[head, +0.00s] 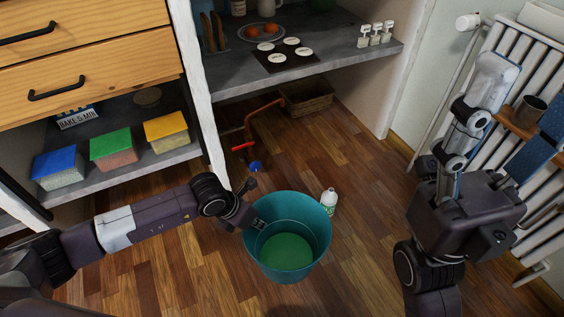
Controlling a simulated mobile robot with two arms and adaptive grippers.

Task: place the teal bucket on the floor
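The teal bucket (313,245) stands upright and empty in the middle of the head view, over the wooden floor (200,270). From this steep angle I cannot tell for sure whether its base touches the boards. My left gripper (252,203) is at the bucket's left rim. One dark finger shows just inside the rim and the other sticks up outside it, with a wide gap between them, so it looks open around the rim. My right arm stands folded on the right, and I cannot make out its gripper.
A white bottle (329,202) stands right behind the bucket. A pipe with a red handle (243,147) and a wicker basket (307,97) are under the counter (235,82). A radiator (500,150) lines the right wall. Floor is clear left and right of the bucket.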

